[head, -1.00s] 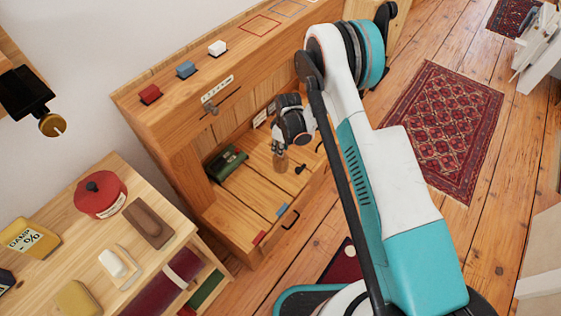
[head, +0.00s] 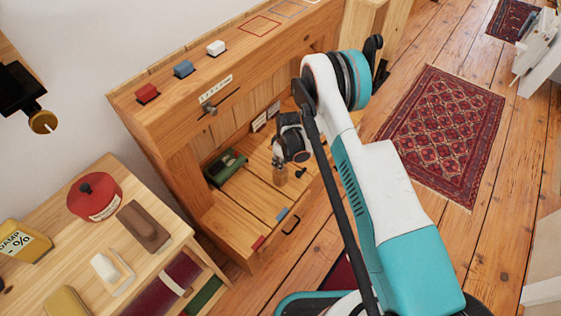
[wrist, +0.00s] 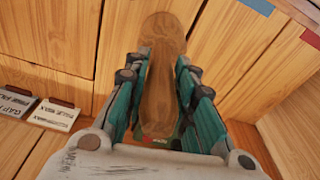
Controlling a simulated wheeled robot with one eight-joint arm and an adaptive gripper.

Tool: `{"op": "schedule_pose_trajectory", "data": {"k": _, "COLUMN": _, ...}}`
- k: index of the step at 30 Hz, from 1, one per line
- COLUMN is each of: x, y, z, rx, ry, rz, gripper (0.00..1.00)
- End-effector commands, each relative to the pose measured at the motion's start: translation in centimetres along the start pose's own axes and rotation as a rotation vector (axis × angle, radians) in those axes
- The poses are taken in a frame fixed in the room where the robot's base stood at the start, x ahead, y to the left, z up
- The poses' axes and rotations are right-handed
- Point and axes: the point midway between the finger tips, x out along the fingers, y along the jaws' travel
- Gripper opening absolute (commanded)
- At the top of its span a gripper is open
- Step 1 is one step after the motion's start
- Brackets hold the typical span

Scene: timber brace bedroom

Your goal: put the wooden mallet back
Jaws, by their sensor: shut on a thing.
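The wooden mallet (wrist: 163,75) is brown and shows between the fingers in the wrist view, with a rounded end toward the top. My gripper (wrist: 160,95) has its teal fingers shut on it from both sides. In the head view my gripper (head: 278,161) points down inside the open lower part of the wooden cabinet (head: 205,150). The mallet's lower end (head: 280,177) shows below the fingers, close over the wooden boards (head: 258,197). I cannot tell whether it touches them. The rest of it is hidden by the gripper.
A dark green item (head: 226,167) lies left of the gripper in the cabinet. Red (head: 258,242) and blue (head: 282,214) tabs mark the front edge. Label cards (wrist: 52,115) stand at the wrist view's left.

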Motion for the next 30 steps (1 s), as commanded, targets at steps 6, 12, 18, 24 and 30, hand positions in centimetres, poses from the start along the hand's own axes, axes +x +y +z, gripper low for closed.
{"op": "schedule_pose_trajectory", "data": {"k": 6, "x": 0.2, "y": 0.0, "z": 0.0, "rx": 0.0, "ry": 0.0, "rz": 0.0, "gripper": 0.44}}
{"op": "schedule_pose_trajectory", "data": {"k": 12, "x": 0.2, "y": 0.0, "z": 0.0, "rx": 0.0, "ry": 0.0, "rz": 0.0, "gripper": 0.44}}
{"op": "schedule_pose_trajectory", "data": {"k": 18, "x": -0.7, "y": 0.0, "z": 0.0, "rx": 0.0, "ry": 0.0, "rz": 0.0, "gripper": 0.44}}
{"op": "schedule_pose_trajectory", "data": {"k": 24, "x": -4.3, "y": 0.0, "z": 0.0, "rx": 0.0, "ry": 0.0, "rz": 0.0, "gripper": 0.44}}
{"op": "schedule_pose_trajectory", "data": {"k": 30, "x": -8.5, "y": 0.0, "z": 0.0, "rx": 0.0, "ry": 0.0, "rz": 0.0, "gripper": 0.44}}
